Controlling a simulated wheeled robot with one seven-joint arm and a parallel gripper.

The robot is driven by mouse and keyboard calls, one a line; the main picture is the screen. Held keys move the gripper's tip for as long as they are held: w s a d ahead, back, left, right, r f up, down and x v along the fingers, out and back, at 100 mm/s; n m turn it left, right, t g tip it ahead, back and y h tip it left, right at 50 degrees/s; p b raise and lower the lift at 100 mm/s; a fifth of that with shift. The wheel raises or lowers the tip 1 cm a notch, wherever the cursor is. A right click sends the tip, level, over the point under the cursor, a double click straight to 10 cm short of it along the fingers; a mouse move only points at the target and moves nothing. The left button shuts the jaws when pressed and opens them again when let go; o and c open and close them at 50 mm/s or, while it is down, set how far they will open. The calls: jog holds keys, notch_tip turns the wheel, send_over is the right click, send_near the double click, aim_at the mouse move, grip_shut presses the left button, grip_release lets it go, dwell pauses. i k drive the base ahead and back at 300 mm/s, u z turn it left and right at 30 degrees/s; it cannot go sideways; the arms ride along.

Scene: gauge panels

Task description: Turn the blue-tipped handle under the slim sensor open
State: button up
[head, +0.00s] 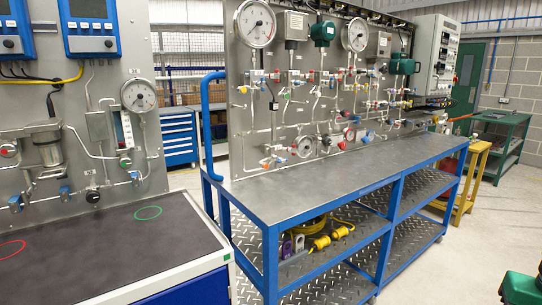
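A grey gauge panel (250,130) stands behind a blue-framed workbench and carries pipes, gauges and small valves. A slim dark sensor-like body (274,105) hangs on a black cable at the panel's left part. My gripper is not clearly seen in the head view.
The workbench (330,178) has a clear grey top and a blue rail at its left end. A second panel (90,150) and a dark-topped cabinet (110,250) stand at left. A yellow stand (470,180) is at right. A green object (522,289) is at the lower right.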

aim_at(279, 159)
jog(key=u, duration=1.8)
jog(key=k, duration=0.85)
jog(key=z, duration=1.25)
jog(key=i, duration=1)
jog(key=u, duration=0.05)
